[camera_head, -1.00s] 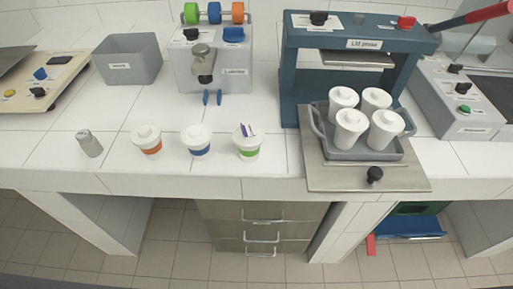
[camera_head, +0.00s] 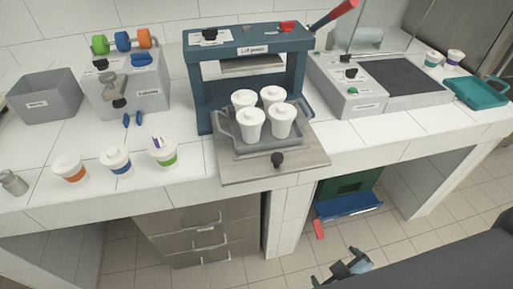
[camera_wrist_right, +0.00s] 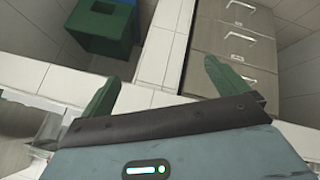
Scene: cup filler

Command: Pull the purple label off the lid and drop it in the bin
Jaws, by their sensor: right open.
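A white cup with a green band (camera_head: 166,158) stands at the right end of a row of lidded cups. A small purple-and-white label (camera_head: 157,142) sticks up from its white lid. A grey open bin (camera_head: 45,97) stands at the back left, its front tag too small to read. My right gripper (camera_head: 337,267) is low in front of the counter, over the floor, far right of the labelled cup. In the right wrist view it is open and empty, its two green fingers (camera_wrist_right: 163,88) wide apart. My left gripper is out of view.
Cups with orange (camera_head: 69,170) and blue (camera_head: 116,161) bands stand left of the labelled cup. A blue press (camera_head: 204,62) and a tray of white cups (camera_head: 238,147) stand to its right. A green box (camera_head: 348,184) sits under the counter.

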